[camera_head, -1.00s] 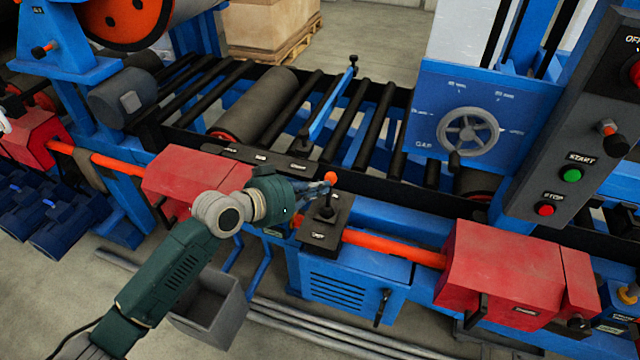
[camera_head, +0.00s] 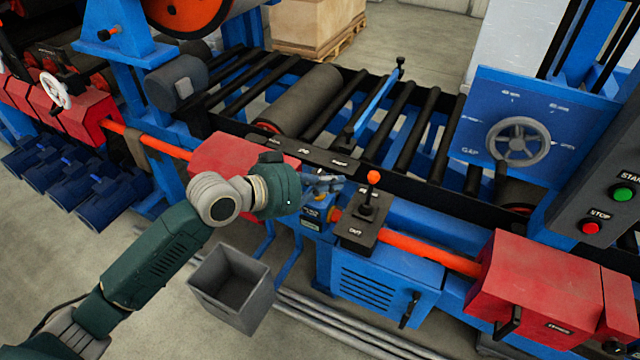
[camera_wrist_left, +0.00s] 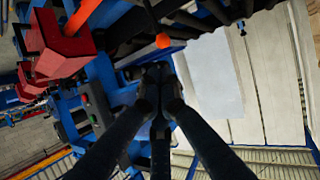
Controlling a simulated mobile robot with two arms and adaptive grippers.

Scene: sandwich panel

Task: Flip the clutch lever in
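The clutch lever, a short black stick with an orange ball knob (camera_head: 373,177), stands on a black box (camera_head: 358,236) with a white label on its near end. It looks nearly upright; I cannot tell which way it leans. My left gripper (camera_head: 335,183) is just left of the lever, at about knob height, with a gap between. In the left wrist view the fingers (camera_wrist_left: 160,85) converge with their tips close together and nothing seen between them; an orange ball (camera_wrist_left: 163,40) shows beyond the tips. My right gripper is not in view.
Red housings (camera_head: 535,282) and an orange shaft (camera_head: 430,254) flank the box. A roller bed (camera_head: 300,100) lies behind, with a handwheel (camera_head: 518,142) at right. A grey bin (camera_head: 232,285) stands on the floor below my left arm. The air above the lever is clear.

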